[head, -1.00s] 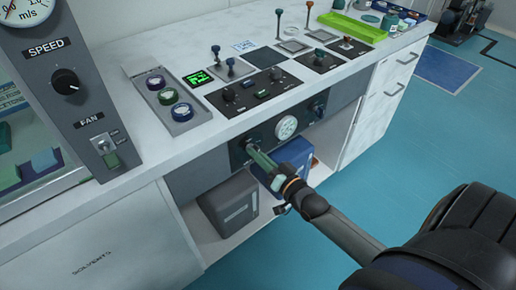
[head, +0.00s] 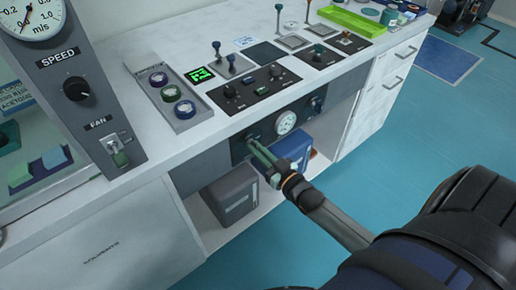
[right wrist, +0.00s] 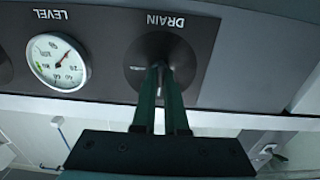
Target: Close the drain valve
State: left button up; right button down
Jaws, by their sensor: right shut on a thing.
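The drain valve (head: 252,135) is a dark round fitting at the left end of the black panel under the bench top. In the right wrist view its disc (right wrist: 150,45) sits below the upside-down word DRAIN. My right gripper (head: 253,147) reaches it from the front, and its green fingers (right wrist: 158,72) are shut on the valve's handle. The fingers hide most of the handle, so I cannot tell its angle. My left gripper is not in view.
A round level gauge (head: 285,123) is beside the valve, with another knob (head: 317,104) further right. Below, a grey box (head: 231,196) and a blue box (head: 294,150) stand in the open bay. The floor (head: 400,165) to the right is clear.

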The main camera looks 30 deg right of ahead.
dwell(0.3)
jog(key=c, duration=1)
grip_release()
jog(key=shift+o, duration=0.2)
jog(key=s+p, duration=0.1)
jog(key=s, duration=1.1)
jog(key=shift+s+d, duration=0.25)
jog(key=shift+d, duration=0.2)
